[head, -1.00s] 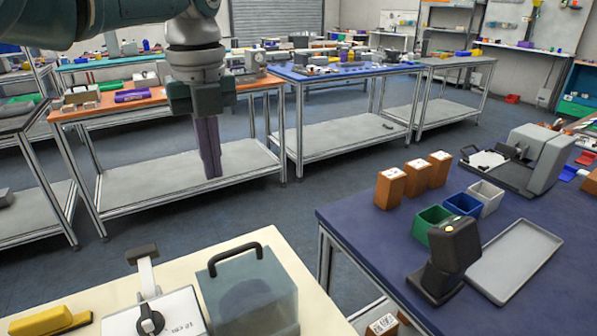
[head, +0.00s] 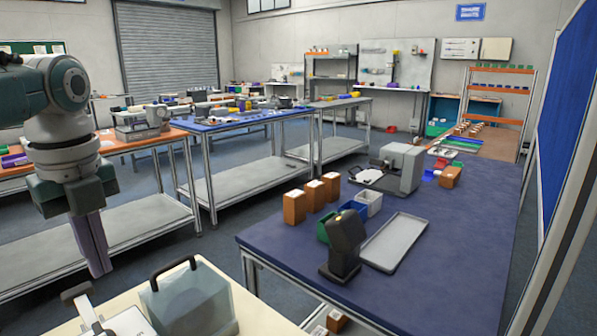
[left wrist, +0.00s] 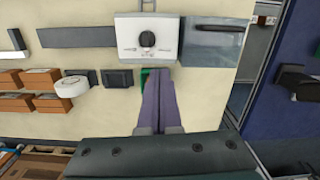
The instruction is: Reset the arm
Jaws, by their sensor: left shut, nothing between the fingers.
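My left gripper (head: 104,274) hangs at the left of the head view with its purple fingers pointing down. The fingers are together with nothing between them. It is beside the cream table (head: 255,316) at the lower edge. The left wrist view shows the shut fingers (left wrist: 161,72) pointing toward the cream tabletop (left wrist: 85,15), near a white box with a black knob (left wrist: 147,40). My right gripper is in neither view.
The blue table (head: 430,255) holds a black scanner (head: 343,240), a grey tray (head: 394,240), orange-brown boxes (head: 294,207), small bins (head: 367,203) and a grey machine (head: 402,166). A clear case with a black handle (head: 190,300) stands on the cream table. Floor shows between the tables.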

